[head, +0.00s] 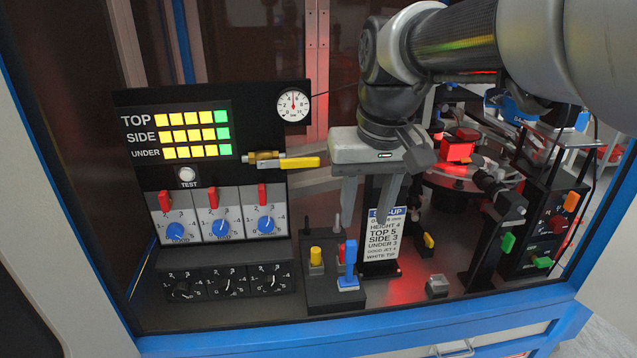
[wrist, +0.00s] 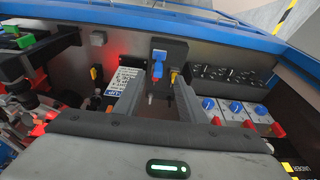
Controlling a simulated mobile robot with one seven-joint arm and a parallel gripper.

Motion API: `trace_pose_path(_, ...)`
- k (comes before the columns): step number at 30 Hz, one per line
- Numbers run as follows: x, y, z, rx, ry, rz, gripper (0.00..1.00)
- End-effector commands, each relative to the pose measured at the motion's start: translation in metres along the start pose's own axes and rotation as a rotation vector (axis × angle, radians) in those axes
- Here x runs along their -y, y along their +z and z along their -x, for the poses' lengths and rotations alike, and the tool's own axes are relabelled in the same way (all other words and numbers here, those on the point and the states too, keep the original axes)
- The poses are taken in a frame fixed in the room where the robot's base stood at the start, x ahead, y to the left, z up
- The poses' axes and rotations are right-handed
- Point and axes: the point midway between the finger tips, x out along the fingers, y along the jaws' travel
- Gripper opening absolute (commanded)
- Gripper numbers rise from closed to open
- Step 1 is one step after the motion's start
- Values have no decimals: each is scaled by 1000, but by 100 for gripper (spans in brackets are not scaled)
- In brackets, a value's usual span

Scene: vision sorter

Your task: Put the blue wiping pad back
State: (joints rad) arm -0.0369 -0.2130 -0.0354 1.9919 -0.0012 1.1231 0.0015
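The blue wiping pad (head: 348,268), a blue piece with an upright handle, stands at the front right of a black holder block (head: 318,296). It also shows in the wrist view (wrist: 158,66), on the dark block between and beyond my fingers. I cannot tell whether it sits in a slot or only rests on the block. My gripper (head: 366,226) points down above and behind the holder, with its two fingers apart and nothing between them. In the wrist view my gripper (wrist: 157,92) is also open, with its fingertips short of the pad.
A yellow-topped peg (head: 316,256) and a red piece (head: 340,252) stand close to the pad. A dial panel (head: 220,214) is at left, a yellow-handled valve (head: 290,162) above. A small grey block (head: 437,286) lies right.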

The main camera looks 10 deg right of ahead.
Motion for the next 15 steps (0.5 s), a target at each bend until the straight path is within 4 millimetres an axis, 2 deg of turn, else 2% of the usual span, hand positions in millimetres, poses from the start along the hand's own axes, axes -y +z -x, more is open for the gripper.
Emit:
trace_pose_path(1,0,22,6,-42,-2,-1,37)
trace_pose_path(6,0,83,5,-164,0,0,37)
trace_pose_path(10,0,112,-4,-226,4,1,37)
trace_pose_path(15,0,125,-10,-253,7,1,37)
